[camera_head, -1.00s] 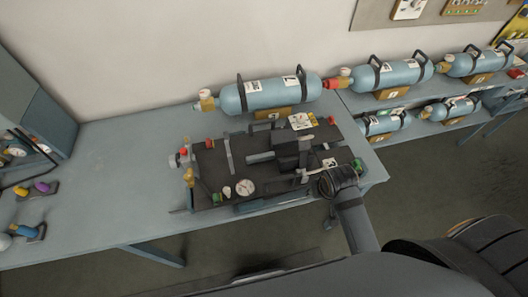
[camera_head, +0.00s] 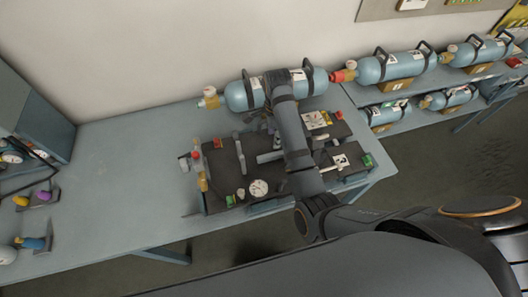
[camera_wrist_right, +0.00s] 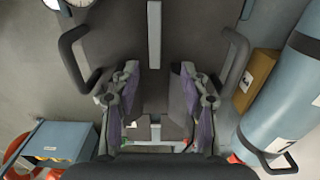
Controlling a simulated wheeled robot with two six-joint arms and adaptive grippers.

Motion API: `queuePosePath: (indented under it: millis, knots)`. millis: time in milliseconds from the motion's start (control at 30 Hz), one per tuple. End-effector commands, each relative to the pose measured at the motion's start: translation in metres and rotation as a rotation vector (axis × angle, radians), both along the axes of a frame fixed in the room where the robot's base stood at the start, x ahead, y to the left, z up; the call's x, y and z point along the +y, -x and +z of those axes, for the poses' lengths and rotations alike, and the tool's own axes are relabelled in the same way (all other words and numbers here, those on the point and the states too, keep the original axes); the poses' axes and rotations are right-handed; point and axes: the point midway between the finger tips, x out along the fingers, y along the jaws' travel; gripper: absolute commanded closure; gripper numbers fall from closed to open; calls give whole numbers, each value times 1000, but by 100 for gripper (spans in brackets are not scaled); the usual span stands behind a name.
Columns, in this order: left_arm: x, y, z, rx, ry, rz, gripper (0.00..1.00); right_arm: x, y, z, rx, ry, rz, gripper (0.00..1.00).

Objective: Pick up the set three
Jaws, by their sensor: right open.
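A dark flat breathing set (camera_head: 222,185) lies on the table, with a white round gauge (camera_head: 258,188) at its front edge. In the right wrist view its dark plate (camera_wrist_right: 205,25) fills the middle, with a black handle (camera_wrist_right: 72,55) on the left and another (camera_wrist_right: 240,58) on the right. My right gripper (camera_wrist_right: 155,95) is open and empty over the plate, its fingers between the handles. In the head view my right arm hides the middle of the set and the gripper's fingers. I cannot read which set is number three. My left gripper is out of view.
A blue cylinder (camera_head: 240,97) lies behind the set near the wall. More blue cylinders (camera_head: 395,66) lie on the two-level rack at right. Small coloured parts (camera_head: 42,197) and a grey-blue cabinet (camera_head: 30,95) are at left. The table's left middle (camera_head: 120,180) is clear.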

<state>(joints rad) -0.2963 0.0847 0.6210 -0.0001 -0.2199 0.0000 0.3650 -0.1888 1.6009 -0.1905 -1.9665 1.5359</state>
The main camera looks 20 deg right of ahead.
Motion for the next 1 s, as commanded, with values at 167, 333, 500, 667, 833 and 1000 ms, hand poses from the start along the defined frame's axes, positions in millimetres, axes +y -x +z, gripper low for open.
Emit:
queuePosePath:
  millis: [167,333,500,667,833,1000]
  knots:
    - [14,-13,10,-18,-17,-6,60,-1,2,-18,5,2,0,55]
    - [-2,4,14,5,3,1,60,-1,1,-46,2,1,2,55]
    - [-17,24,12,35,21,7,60,-1,1,-53,-1,1,2,55]
    - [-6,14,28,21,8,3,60,2,2,-69,5,1,3,55]
    - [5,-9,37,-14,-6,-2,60,4,1,-97,2,1,3,55]
    - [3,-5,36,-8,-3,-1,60,4,1,-106,-1,0,2,55]
